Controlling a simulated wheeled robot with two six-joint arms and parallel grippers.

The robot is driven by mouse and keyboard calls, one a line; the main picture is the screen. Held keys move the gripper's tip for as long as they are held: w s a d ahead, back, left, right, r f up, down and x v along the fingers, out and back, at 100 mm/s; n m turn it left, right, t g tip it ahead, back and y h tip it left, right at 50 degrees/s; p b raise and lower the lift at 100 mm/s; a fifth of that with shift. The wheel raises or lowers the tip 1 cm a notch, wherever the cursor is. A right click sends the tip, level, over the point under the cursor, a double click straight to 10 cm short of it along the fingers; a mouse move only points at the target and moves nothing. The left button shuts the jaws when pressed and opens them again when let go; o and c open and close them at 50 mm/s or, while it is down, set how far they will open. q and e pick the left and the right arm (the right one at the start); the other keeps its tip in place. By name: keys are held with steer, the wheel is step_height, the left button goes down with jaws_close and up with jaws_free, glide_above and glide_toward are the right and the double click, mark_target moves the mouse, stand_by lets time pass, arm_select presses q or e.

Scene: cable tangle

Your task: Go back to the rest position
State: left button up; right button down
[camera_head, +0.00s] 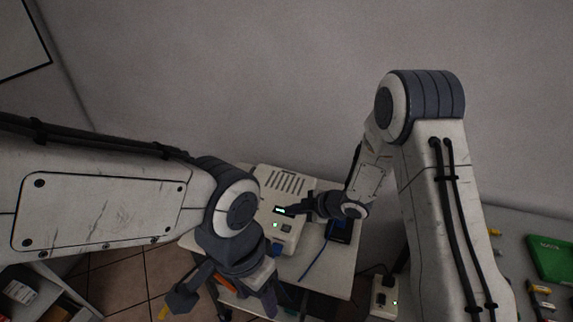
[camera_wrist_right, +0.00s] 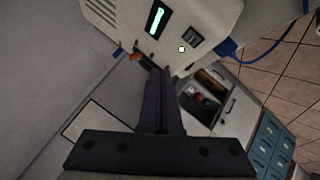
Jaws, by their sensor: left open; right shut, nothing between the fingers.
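My left gripper (camera_head: 225,300) is low in the head view with its dark fingers spread wide apart. My right gripper (camera_head: 291,210) is over the table at the front of a white device (camera_head: 287,184). In the right wrist view its two dark fingers (camera_wrist_right: 158,72) lie together, empty, with the tips close to the device (camera_wrist_right: 205,15). I cannot tell whether they touch it. The device has a lit green display and a small switch beside it.
A blue cable (camera_head: 314,260) runs over the table (camera_head: 338,278) near a dark blue box (camera_head: 340,231). A white socket block (camera_head: 383,297) stands at the lower right. A green box (camera_head: 550,258) lies on a grey surface at the right. The wall is behind.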

steer(key=shift+r, duration=0.1)
steer(key=s+d+r+m+h, duration=0.1)
steer(key=s+r+m+h, duration=0.5)
steer(key=r, duration=0.4)
steer(key=s+d+r+m+g, duration=0.1)
steer(key=s+r+m+g, duration=0.1)
steer(key=s, duration=1.1)
steer(key=s+d+r+m+g+h, duration=0.1)
steer(key=s+r+m+g, duration=0.2)
steer(key=s, duration=0.9)
steer(key=shift+s+d+r+m+g+b, duration=0.25)
steer(key=shift+s+m+g+b, duration=0.15)
steer(key=shift+m, duration=0.3)
